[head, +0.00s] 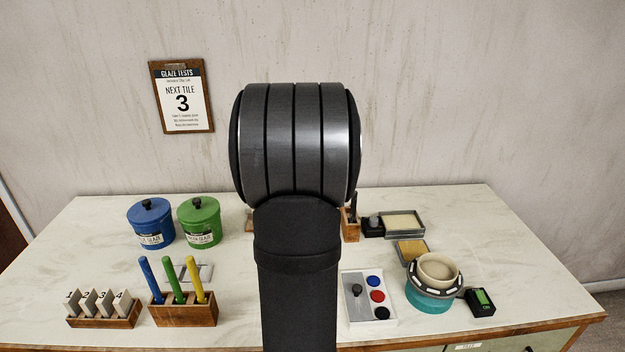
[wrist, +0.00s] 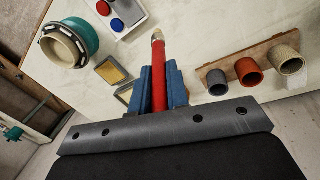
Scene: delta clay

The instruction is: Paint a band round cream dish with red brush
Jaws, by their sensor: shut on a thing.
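My gripper (wrist: 160,88) has blue fingers and is shut on the red brush (wrist: 158,78) in the wrist view. The brush's pale tip points away from the gripper. In the head view my own arm hides the gripper and the brush. The cream dish (head: 437,268) sits on a teal turntable (head: 428,301) with a dark, notched ring around the dish, at the right of the table. The dish also shows at the upper left of the wrist view (wrist: 62,47), apart from the brush. A white paint tray (head: 356,318) holds blue, red (head: 377,296) and black paint.
A wooden rack (head: 185,316) holds blue, green and yellow brushes. A tile rack (head: 104,316) and blue (head: 151,225) and green (head: 200,222) jars stand left. A board (wrist: 250,62) carries three cups. A sponge tray (head: 412,251) and small black box (head: 481,302) flank the turntable.

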